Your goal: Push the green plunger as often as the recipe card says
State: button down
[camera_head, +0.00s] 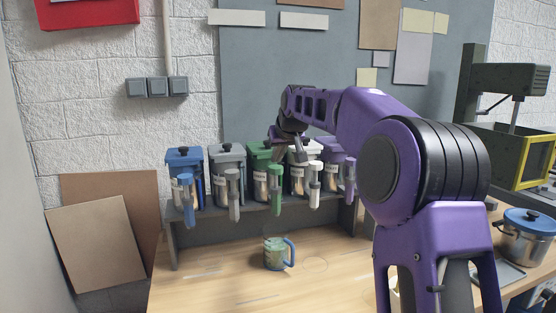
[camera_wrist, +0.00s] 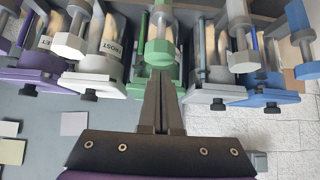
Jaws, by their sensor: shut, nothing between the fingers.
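The green dispenser (camera_head: 262,158) stands in the middle of a row on a grey shelf. Its green plunger (camera_head: 275,202) hangs at the front; the wrist view shows its green knob (camera_wrist: 159,52). My gripper (camera_wrist: 162,78) is shut and empty, with its fingertips close to the green knob in the wrist view; I cannot tell whether they touch. In the head view my gripper (camera_head: 276,143) is small, above the green dispenser's top. A green mug with a blue handle (camera_head: 274,254) stands on the table below the green plunger. No recipe card can be read.
Blue (camera_head: 184,160), grey (camera_head: 227,162), white (camera_head: 306,155) and purple (camera_head: 334,152) dispensers flank the green one closely, each with its own plunger. A pot (camera_head: 527,240) stands at the right. The table front left of the mug is clear. Blank-looking papers hang on the board.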

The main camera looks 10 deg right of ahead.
jog(key=v, duration=0.9)
jog(key=shift+s, duration=0.2)
dwell(2.0)
jog(key=r, duration=0.1)
jog(key=r+b, duration=0.1)
jog(key=r, duration=0.1)
jog(key=shift+w+d+r, duration=0.15)
jog(key=shift+d+r, duration=0.05)
jog(key=shift+r, duration=0.1)
jog(key=x, duration=1)
notch_tip(320, 180, down, 3)
jog(key=shift+r+b, duration=0.15)
jog(key=shift+b, duration=0.15)
jog(key=shift+f, duration=0.65)
